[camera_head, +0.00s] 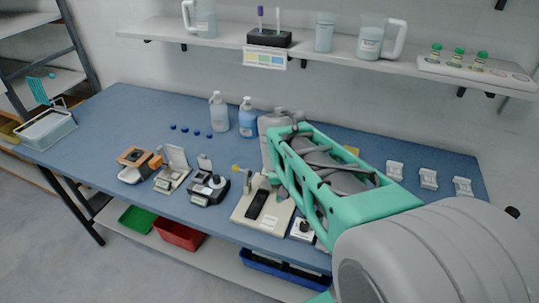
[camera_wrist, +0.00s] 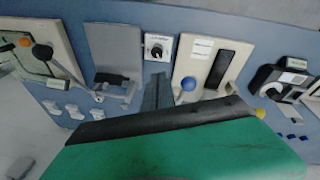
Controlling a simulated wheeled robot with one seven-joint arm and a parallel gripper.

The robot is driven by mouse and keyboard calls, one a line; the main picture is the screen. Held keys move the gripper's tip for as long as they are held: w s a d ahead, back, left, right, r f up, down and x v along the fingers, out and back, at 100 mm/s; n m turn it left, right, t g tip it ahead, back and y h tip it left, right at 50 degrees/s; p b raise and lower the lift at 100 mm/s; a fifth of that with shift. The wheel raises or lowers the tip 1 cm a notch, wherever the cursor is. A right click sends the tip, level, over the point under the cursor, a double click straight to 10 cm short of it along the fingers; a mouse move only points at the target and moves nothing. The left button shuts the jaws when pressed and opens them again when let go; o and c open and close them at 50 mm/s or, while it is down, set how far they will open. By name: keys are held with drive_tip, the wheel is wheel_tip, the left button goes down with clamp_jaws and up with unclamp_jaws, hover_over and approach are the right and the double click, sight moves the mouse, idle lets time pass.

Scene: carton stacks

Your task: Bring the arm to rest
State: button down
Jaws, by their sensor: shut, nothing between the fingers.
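My arm (camera_head: 340,190) reaches from the lower right of the head view over the blue bench (camera_head: 110,128), with its green forearm above the right half of the bench. Its grey wrist end is near the bottles. My gripper is hard to make out in the head view, where the arm hides it. In the wrist view, the dark narrow fingers of my gripper (camera_wrist: 157,88) are together with nothing between them. They are above the bench devices, beyond the green and black part of my arm at the bottom of that view.
Bench devices include a cream base with a black pad (camera_head: 258,205) and a white knob box (camera_wrist: 158,47). Bottles (camera_head: 248,118) stand behind. A shelf (camera_head: 220,40) with jugs runs along the wall. Red (camera_head: 178,234) and green bins sit below.

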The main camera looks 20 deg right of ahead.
drive_tip(key=s+a+r+n+t+y, duration=0.1)
drive_tip(key=a+n, duration=0.1)
drive_tip(key=a, duration=0.4)
drive_tip(key=s+a+r+n+t+y, duration=0.1)
drive_tip(key=s+a+r+n+t, duration=0.1)
drive_tip(key=a, duration=0.5)
drive_tip(key=shift+n+y, duration=0.3)
drive_tip(key=shift+n, duration=0.3)
